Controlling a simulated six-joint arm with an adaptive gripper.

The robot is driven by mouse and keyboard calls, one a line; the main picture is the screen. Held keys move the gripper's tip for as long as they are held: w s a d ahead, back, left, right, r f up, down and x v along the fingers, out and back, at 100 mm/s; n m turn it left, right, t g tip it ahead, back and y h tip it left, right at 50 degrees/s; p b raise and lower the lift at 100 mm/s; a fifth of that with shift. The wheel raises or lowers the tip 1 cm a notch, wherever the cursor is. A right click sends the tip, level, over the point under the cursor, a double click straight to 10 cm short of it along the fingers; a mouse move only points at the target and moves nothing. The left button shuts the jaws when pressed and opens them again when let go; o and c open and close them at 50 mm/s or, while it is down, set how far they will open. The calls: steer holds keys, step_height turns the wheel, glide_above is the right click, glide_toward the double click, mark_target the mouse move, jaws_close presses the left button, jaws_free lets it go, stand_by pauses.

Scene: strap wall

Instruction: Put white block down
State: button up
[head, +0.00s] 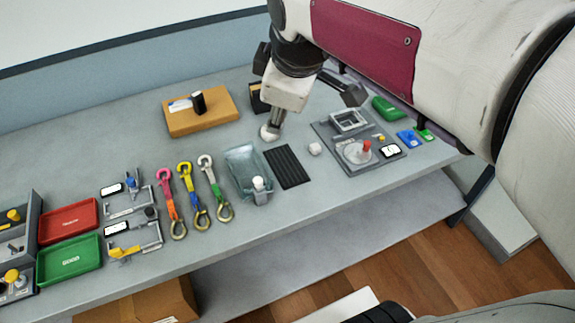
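A small whitish block (315,149) sits on the grey bench, between the black ribbed mat and the grey fixture plate. My gripper (270,131) hangs from the arm at the upper middle and points down, left of that block and apart from it. A pale rounded piece shows at its lower end, close over the bench or touching it. Whether this is a held block or part of the gripper is too small to tell. The fingers are not clearly seen.
A black ribbed mat (287,167) and a clear tray (244,165) lie in front of my gripper. A cardboard box (201,112) is behind left. A fixture plate (336,140) is at right. Colored straps (188,192) and red (68,221) and green (69,257) trays are left.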

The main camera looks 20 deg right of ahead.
steer(key=s+a+f+m, duration=0.1)
steer(key=s+f+m, duration=0.2)
steer(key=s+m, duration=0.2)
steer(key=s+a+f+m, duration=0.1)
steer(key=s+f+m, duration=0.2)
steer(key=s, duration=0.7)
steer(key=shift+s+a+f+m+y, duration=0.35)
steer(key=shift+m+y, duration=0.05)
steer(key=shift+m, duration=0.6)
